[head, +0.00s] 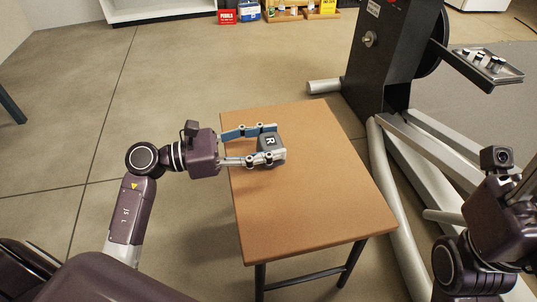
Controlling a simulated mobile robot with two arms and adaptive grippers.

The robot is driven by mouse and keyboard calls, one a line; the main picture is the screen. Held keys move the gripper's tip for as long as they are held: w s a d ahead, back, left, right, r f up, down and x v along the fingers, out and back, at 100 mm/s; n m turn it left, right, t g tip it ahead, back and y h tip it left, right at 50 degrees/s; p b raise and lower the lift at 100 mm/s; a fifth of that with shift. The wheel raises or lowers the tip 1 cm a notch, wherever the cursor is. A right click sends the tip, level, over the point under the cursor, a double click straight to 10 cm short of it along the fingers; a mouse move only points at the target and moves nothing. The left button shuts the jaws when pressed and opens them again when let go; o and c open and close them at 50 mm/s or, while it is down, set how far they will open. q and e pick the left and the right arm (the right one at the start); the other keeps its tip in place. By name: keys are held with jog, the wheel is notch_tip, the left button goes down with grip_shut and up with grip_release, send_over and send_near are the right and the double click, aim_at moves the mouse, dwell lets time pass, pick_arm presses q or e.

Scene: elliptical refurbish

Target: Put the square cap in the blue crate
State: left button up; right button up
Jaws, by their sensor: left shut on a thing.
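The square cap, a dark grey blocky piece (269,143) with a white letter R, is between the fingers of my left gripper (262,144). The gripper is shut on it, with one finger on its far side and one on its near side, over the far part of the brown table. Whether the piece touches the tabletop is hard to tell.
The brown table (320,205) is otherwise bare. A red bin labelled PEDALS (227,17) stands left of the crate, with wooden trays (285,14) and a yellow bin (326,8) to its right. The elliptical machine (385,60) with a parts tray (510,75) blocks the right. Left floor is open.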

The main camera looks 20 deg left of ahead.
aim_at(268, 151)
pick_arm(q)
jog(key=shift+f+b, duration=0.4)
jog(key=shift+f, duration=1.05)
jog(key=shift+f, duration=0.25)
jog(key=o, duration=1.8)
jog(key=shift+r, duration=0.1)
jog(key=shift+r, duration=0.15)
